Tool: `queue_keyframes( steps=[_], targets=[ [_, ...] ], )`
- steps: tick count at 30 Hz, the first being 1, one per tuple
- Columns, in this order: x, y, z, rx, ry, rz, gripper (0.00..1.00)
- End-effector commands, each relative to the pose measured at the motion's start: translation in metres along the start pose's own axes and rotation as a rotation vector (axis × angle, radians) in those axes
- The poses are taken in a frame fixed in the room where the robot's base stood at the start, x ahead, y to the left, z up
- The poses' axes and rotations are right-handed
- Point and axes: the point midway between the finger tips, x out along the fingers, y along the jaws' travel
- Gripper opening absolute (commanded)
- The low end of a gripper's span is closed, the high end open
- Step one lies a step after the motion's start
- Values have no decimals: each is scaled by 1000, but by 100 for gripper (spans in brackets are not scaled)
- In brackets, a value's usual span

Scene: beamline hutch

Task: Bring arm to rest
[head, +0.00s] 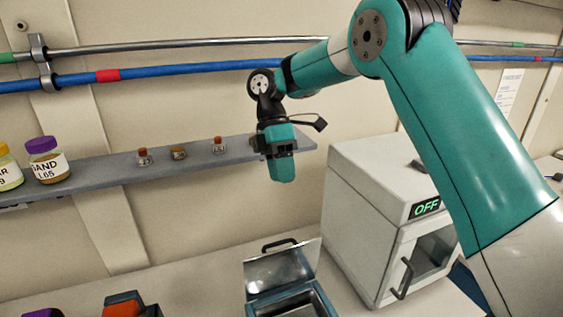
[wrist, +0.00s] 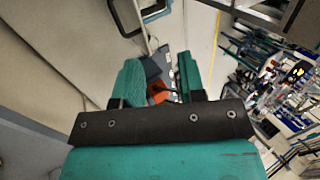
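My teal arm reaches in from the right in the head view, with its elbow high and its wrist bent down. My gripper (head: 282,170) hangs fingers down in front of the right end of the grey wall shelf (head: 120,172), above the bench. In the wrist view its two teal fingers (wrist: 161,78) stand apart with a gap between them. Nothing is held; an orange and grey thing (wrist: 158,92) shows farther off through the gap, and I cannot tell what it is.
A white box oven (head: 365,190) reading OFF stands right of my gripper. An open-lidded metal box (head: 280,268) stands below. The shelf holds labelled jars (head: 46,162) and three small vials (head: 179,153). Blue (head: 190,69) and grey pipes run along the wall behind my arm.

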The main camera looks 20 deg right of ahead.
Motion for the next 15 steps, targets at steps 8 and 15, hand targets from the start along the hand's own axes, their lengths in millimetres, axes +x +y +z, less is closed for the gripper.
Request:
queue_keyframes(
  steps=[8,15],
  targets=[
    [0,0,0,0,0,0,37],
    [3,-4,-3,15,10,9,37]
  ],
)
